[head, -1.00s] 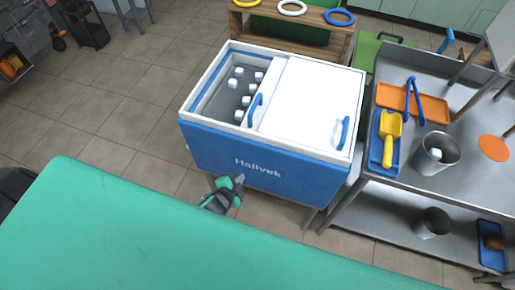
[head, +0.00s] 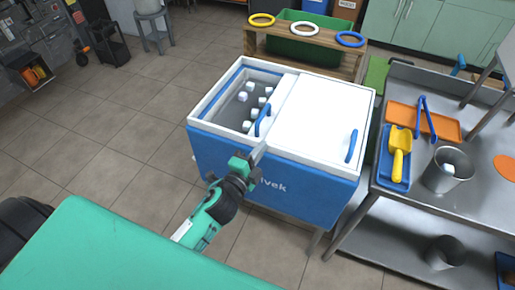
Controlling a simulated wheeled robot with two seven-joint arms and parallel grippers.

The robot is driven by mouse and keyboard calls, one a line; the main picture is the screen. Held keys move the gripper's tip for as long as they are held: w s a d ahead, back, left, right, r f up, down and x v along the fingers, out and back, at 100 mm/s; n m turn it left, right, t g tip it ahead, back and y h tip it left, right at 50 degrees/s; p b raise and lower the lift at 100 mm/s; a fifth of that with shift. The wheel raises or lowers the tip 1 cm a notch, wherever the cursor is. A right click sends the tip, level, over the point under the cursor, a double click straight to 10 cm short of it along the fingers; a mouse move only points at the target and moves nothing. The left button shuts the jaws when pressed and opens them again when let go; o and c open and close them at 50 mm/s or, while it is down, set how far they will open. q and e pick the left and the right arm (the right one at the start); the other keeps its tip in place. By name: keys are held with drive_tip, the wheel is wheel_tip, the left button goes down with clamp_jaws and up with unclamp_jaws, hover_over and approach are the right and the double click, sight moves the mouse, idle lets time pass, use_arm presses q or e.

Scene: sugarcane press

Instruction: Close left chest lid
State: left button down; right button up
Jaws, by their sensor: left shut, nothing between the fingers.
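The blue chest (head: 310,198) with a white rim stands in the middle of the head view. Its left compartment (head: 236,112) is open and shows several white ice cubes. White lid panels (head: 315,110) cover the right side. A blue handle (head: 263,120) stands at the left edge of the white panels, beside the opening. A second blue handle (head: 351,146) is near the right edge. My left gripper (head: 258,156) is shut and empty at the chest's front rim, just in front of and below the left handle, apart from it. My right gripper is out of view.
A steel table (head: 425,205) on the right holds a blue tray with a yellow scoop (head: 400,150), an orange tray (head: 440,124), blue tongs and a metal cup (head: 447,170). A wooden stand (head: 258,42) with coloured rings is behind the chest.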

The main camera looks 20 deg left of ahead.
use_arm(q)
drive_tip(key=w, duration=0.5)
drive_tip(key=w+d+p, duration=0.1)
drive_tip(key=w, duration=0.1)
drive_tip(key=shift+w+d+r, duration=0.1)
drive_tip(key=shift+w+r, duration=0.05)
drive_tip(key=shift+r, duration=0.2)
drive_tip(key=a, duration=0.2)
drive_tip(key=shift+a+f+p, duration=0.3)
drive_tip(key=shift+a+f, duration=0.2)
drive_tip(key=shift+a, duration=0.4)
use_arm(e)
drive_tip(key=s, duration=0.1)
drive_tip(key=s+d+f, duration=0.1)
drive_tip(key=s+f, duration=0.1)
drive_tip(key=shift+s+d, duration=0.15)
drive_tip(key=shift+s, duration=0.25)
use_arm(q)
drive_tip(key=shift+a, duration=0.1)
drive_tip(key=a, duration=1.9)
drive_tip(key=shift+w, duration=0.3)
drive_tip(key=shift+a, duration=0.55)
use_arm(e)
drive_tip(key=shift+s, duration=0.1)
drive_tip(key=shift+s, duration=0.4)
